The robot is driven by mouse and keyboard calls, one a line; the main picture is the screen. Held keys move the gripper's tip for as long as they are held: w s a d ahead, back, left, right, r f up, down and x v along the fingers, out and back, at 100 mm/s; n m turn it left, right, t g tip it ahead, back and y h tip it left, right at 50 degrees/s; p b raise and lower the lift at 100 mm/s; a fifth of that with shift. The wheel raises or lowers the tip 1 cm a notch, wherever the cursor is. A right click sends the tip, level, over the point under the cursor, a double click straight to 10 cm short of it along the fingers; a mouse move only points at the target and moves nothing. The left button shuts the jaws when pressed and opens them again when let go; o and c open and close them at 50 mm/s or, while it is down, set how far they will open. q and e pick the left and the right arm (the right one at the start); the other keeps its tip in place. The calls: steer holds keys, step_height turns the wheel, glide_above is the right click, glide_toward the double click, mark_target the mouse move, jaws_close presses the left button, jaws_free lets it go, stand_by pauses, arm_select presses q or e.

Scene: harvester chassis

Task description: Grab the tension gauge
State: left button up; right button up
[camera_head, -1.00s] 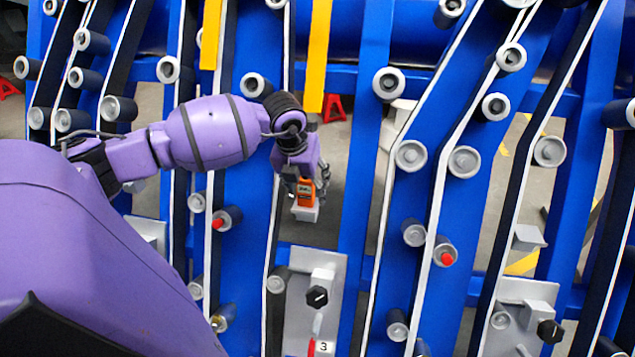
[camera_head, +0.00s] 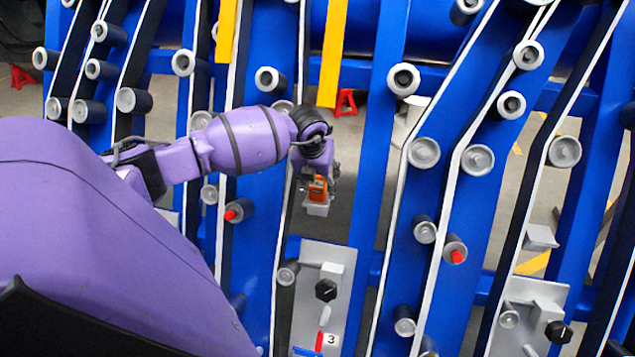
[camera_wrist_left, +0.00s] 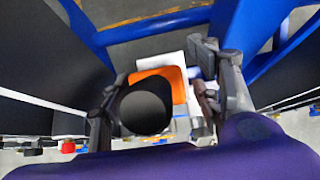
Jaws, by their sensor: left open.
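The tension gauge (camera_head: 318,190) is a small orange device resting in a light grey holder (camera_head: 318,209) in the gap between blue uprights, near the middle of the head view. My left gripper (camera_head: 320,174) is right at it and partly hides it. In the left wrist view the gauge's orange body (camera_wrist_left: 178,80), with a dark round shape in front of it, lies between the two fingers of my open left gripper (camera_wrist_left: 160,100). Whether a finger touches it, I cannot tell. My right gripper is not in view.
Blue uprights (camera_head: 375,150) with belts and several grey rollers (camera_head: 424,153) stand close on both sides. Yellow bars (camera_head: 333,50) hang above the gauge. A grey plate with a black knob (camera_head: 326,290) sits below it.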

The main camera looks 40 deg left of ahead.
arm_select(q)
jaws_close()
steer(key=shift+r, duration=0.1)
